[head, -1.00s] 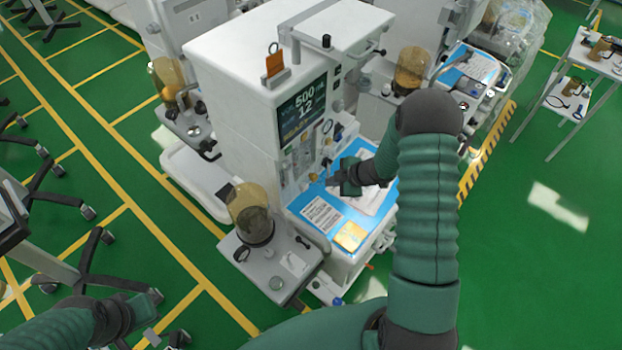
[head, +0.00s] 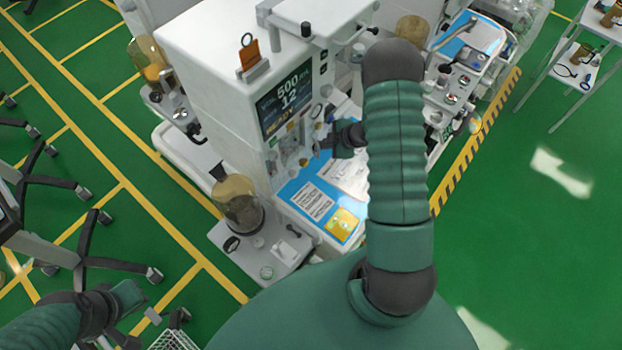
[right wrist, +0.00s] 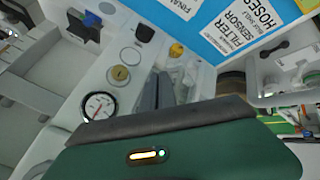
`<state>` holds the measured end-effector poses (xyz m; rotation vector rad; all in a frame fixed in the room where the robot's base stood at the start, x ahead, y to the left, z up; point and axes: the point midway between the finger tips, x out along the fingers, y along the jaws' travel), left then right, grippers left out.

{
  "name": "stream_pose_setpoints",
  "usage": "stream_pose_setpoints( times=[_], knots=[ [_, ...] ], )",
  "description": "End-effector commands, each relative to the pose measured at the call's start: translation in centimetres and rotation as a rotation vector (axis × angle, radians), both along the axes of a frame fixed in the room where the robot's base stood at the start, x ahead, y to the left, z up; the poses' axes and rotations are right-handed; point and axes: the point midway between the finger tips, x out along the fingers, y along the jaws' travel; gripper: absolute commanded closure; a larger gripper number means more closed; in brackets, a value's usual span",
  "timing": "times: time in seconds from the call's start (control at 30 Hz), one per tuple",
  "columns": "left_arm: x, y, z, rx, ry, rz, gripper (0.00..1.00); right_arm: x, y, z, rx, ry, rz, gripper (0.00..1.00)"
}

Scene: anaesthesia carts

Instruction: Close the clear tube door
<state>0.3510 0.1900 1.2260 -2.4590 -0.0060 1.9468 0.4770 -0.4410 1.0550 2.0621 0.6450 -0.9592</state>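The clear tube door appears to be the see-through panel (head: 288,158) below the screen on the front of the white anaesthesia machine (head: 215,75). Its edges are small and faint, and I cannot tell how far it stands open. My right gripper (head: 322,146) is beside this panel, above the blue work surface. In the right wrist view its two grey fingers (right wrist: 157,91) lie close together with nothing seen between them. A clear part (right wrist: 185,90) shows just right of the fingers; contact is unclear. My left gripper (head: 152,314) is low at the left, away from the machine, its fingers hard to make out.
A round gauge (right wrist: 99,107) and knobs are on the machine's front near the right fingers. The blue work surface (head: 292,190) carries printed labels and a yellow card (head: 342,224). An amber canister (head: 237,204) stands at the front left.

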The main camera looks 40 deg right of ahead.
Motion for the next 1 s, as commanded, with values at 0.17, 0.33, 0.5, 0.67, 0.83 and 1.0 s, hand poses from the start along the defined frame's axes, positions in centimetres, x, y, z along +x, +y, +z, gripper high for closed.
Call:
stream_pose_setpoints(
  times=[0.17,0.33,0.5,0.67,0.83,1.0],
  knots=[
    [0.01,0.0,0.02,0.0,0.0,0.0,1.0,-0.06,-0.15,-0.09,-0.001,0.003,-0.003,1.0],
    [0.0,0.01,0.03,0.0,0.0,0.0,1.0,-0.11,-0.33,-0.14,0.001,0.003,-0.004,1.0],
    [0.01,0.0,0.04,0.0,0.0,0.0,1.0,-0.16,-0.48,-0.19,0.001,0.003,-0.005,1.0],
    [0.0,0.0,0.04,0.0,0.0,0.0,1.0,-0.18,-0.55,-0.22,0.0,0.004,-0.006,1.0],
    [0.01,0.0,0.04,0.0,0.0,0.0,1.0,-0.19,-0.6,-0.22,-0.001,0.005,-0.009,1.0],
    [0.01,0.0,0.04,0.0,0.0,0.0,1.0,-0.21,-0.65,-0.22,-0.001,0.005,-0.009,1.0]
  ],
)
